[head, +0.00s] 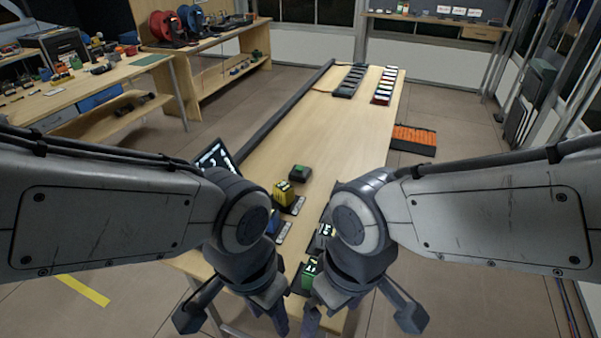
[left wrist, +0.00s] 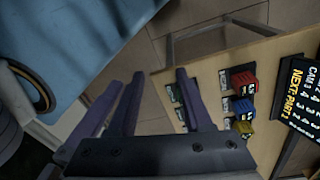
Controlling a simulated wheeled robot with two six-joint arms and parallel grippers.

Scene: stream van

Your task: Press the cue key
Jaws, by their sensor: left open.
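A small dark box with a green top (head: 299,173), which looks like the cue key, stands on the long wooden table (head: 320,130), beyond the yellow block (head: 283,190). Nothing touches it. I cannot make it out in the left wrist view. My left gripper (head: 232,318) is open and empty at the table's near end, well short of the box. Its fingers also show in the left wrist view (left wrist: 155,102). My right gripper (head: 360,320) has its fingers spread, also at the near end and apart from the box.
A blue block (head: 272,224) and a green block (head: 309,274) stand near my arms. The left wrist view adds a red block (left wrist: 243,82). A lit screen (head: 215,155) stands at the table's left edge. Dark and coloured rows (head: 384,86) lie far off; the middle is clear.

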